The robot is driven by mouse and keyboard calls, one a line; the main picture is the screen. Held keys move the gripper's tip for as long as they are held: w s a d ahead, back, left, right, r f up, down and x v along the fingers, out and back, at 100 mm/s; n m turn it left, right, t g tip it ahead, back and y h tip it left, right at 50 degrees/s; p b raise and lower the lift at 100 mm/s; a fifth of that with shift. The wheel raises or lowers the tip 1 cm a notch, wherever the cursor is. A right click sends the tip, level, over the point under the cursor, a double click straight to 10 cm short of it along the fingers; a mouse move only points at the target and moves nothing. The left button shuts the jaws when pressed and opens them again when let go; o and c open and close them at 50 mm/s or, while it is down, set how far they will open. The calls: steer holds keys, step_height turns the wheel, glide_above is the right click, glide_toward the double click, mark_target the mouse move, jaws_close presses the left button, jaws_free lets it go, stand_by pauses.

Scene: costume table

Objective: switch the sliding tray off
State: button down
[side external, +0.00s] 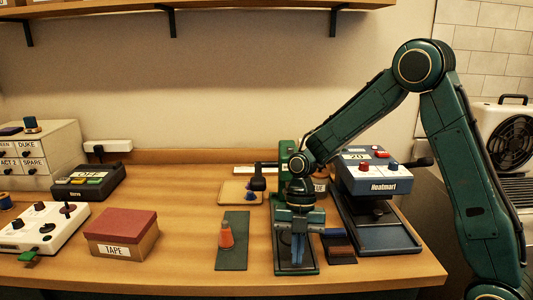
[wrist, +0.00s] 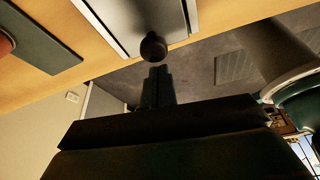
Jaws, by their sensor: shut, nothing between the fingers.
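A blue-and-white Heatmarl unit (side external: 372,172) stands at the right with red and blue knobs on top. A dark blue flat tray (side external: 388,238) extends in front of it. I cannot tell its switch state. My gripper (side external: 298,262) is shut and empty, pointing down at the dark green base (side external: 283,270) of an upright green stand, left of the tray. In the wrist view, my fingers (wrist: 157,75) are close to a round dark knob (wrist: 153,46) on a pale, dark-centred plate (wrist: 101,22). I cannot tell whether they touch it. My arm and gripper hide part of the stand.
A dark green mat (side external: 233,258) with an orange piece (side external: 226,236) lies left of my gripper. A red-lidded TAPE box (side external: 120,224) and a white control box (side external: 42,228) are farther left. Bare table shows left of the mat.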

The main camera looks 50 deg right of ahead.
steer(key=shift+w+d, duration=0.1)
steer(key=shift+d, duration=0.05)
steer(key=shift+w+d, duration=1.6)
steer(key=shift+w, duration=0.05)
steer(key=shift+s+a, duration=0.1)
steer(key=shift+s+a+r, duration=0.2)
steer(key=shift+s+a, duration=0.25)
steer(key=shift+a, duration=0.25)
steer(key=shift+s+a+r, duration=0.15)
steer(key=shift+s+a, duration=0.45)
steer(key=shift+a, duration=0.15)
steer(key=v, duration=1)
steer(key=shift+s+r, duration=0.15)
